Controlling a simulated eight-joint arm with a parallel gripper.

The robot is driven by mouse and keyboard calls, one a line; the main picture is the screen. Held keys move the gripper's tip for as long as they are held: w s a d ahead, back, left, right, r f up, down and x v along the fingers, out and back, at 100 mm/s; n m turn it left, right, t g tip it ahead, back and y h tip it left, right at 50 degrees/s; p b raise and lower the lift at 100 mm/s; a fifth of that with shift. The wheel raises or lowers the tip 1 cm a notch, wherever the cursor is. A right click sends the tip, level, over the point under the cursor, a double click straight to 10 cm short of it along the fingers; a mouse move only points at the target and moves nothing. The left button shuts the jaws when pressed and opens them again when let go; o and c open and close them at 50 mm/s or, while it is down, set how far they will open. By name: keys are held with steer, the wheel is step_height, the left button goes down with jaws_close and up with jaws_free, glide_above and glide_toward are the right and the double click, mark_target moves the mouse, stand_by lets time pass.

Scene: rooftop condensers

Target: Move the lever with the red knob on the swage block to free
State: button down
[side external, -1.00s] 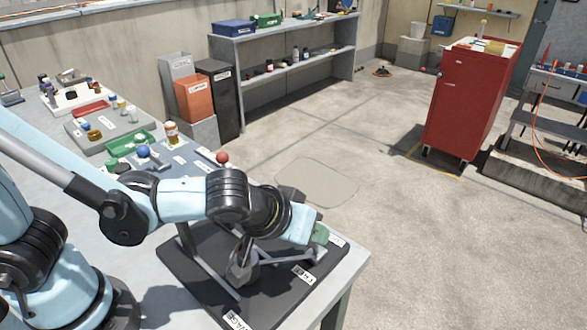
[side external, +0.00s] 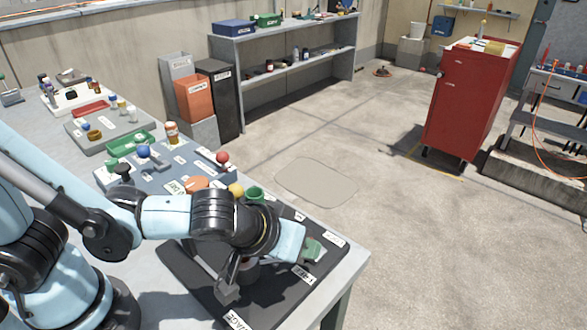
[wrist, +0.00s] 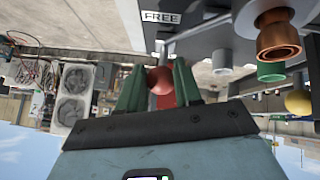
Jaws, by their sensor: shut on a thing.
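The red knob (wrist: 161,88) sits between the green fingers of my gripper (wrist: 160,78) in the wrist view, and the fingers are closed on it. A white FREE label (wrist: 163,16) is just beyond the fingertips there. In the side view my gripper (side external: 314,250) is low over the right part of the dark base plate (side external: 185,270) of the swage block. The wrist hides the knob and most of the lever there. A grey metal part (side external: 228,290) shows below the wrist. A label near the plate's right side (side external: 302,275) appears to read FREE.
A grey panel (side external: 170,180) behind the plate carries a blue knob (side external: 143,152) and another red knob (side external: 222,157). The bench ends just right of the plate.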

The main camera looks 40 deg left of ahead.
steer(key=c, duration=0.8)
jaws_free()
steer(key=shift+s+a+f, duration=0.1)
steer(key=shift+v, duration=6.05)
steer(key=shift+x, duration=5.5)
steer(key=shift+w+f, duration=0.45)
steer(key=w, duration=0.1)
steer(key=w+r, duration=0.1)
steer(key=w, duration=0.1)
steer(key=shift+w+r, duration=0.2)
steer(key=shift+r, duration=0.2)
steer(key=shift+w+r+g, duration=0.1)
steer(key=shift+w+g, duration=0.85)
steer(key=shift+g, duration=0.65)
